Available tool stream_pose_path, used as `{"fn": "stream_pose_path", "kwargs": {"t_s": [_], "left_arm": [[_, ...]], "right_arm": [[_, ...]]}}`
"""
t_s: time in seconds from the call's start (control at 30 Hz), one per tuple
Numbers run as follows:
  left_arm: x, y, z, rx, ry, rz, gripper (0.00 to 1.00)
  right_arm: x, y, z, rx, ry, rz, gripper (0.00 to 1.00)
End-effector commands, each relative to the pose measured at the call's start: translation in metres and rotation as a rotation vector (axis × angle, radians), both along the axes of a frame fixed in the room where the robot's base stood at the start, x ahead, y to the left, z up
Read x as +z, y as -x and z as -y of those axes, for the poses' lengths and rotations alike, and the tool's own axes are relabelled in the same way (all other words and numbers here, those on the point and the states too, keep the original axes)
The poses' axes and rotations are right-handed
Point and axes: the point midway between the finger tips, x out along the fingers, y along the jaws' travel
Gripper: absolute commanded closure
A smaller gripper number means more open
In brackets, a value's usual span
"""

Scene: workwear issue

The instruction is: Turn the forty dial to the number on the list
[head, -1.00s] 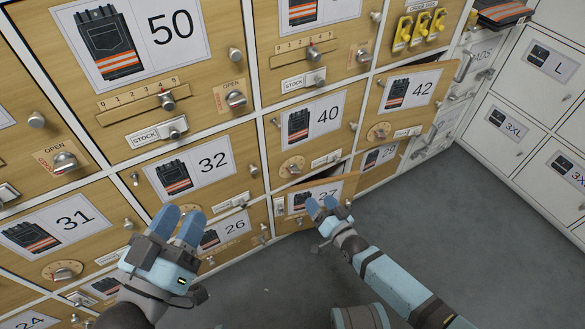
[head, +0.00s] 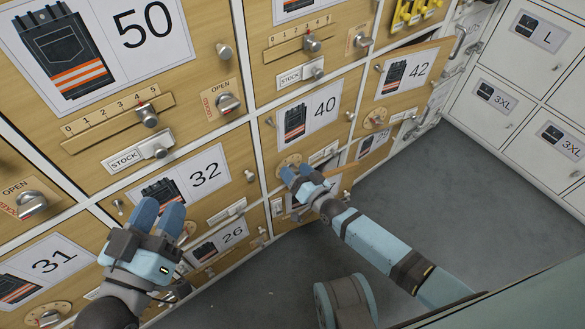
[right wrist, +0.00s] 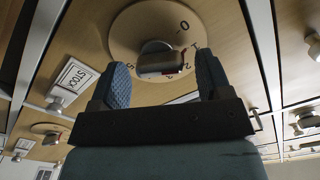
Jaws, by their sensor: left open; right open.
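The forty drawer (head: 333,88) is wooden, with a card showing dark trousers and the number 40. Its round dial (head: 287,161) sits low on its front, partly hidden by my right gripper. In the right wrist view the dial (right wrist: 125,35) shows upside down, with 0, 1 and 2 readable. Its metal knob (right wrist: 158,58) stands between my right gripper's open fingers (right wrist: 160,85), with a gap visible on each side. The setting is hard to read. My right gripper (head: 296,175) is just in front of the dial. My left gripper (head: 160,218) is open and empty, before drawer 32. No list is readable.
Drawer 42 (head: 408,75) is to the right, with its own dial (head: 375,117). A wooden front (head: 345,178) below drawer 40 juts out near my right gripper. White lockers (head: 515,95) stand right. Grey floor (head: 440,185) is clear.

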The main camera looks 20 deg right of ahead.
Motion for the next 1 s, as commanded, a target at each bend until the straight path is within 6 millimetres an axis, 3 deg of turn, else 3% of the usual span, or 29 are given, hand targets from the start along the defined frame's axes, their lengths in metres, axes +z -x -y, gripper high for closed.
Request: {"fn": "stream_pose_path", "kwargs": {"t_s": [0.2, 0.43, 0.77, 1.0], "left_arm": [[-0.001, 0.0007, 0.0001, -0.001, -0.002, -0.005, 0.57], [-0.002, 0.0015, -0.0001, -0.001, -0.001, -0.006, 0.57], [-0.0004, 0.0016, -0.0005, 0.0, -0.001, -0.002, 0.57], [0.0032, 0.0013, -0.0008, 0.002, 0.002, 0.008, 0.57]], "right_arm": [[0.0003, -0.0002, 0.0, 0.0, 0.0, 0.0, 0.29], [0.0003, -0.0002, 0.0, -0.001, 0.0, 0.001, 0.78], [0.0007, -0.0004, 0.0002, 0.0, -0.037, -0.012, 0.78], [0.0006, -0.001, 0.0013, 0.0, -0.17, -0.06, 0.78]]}}
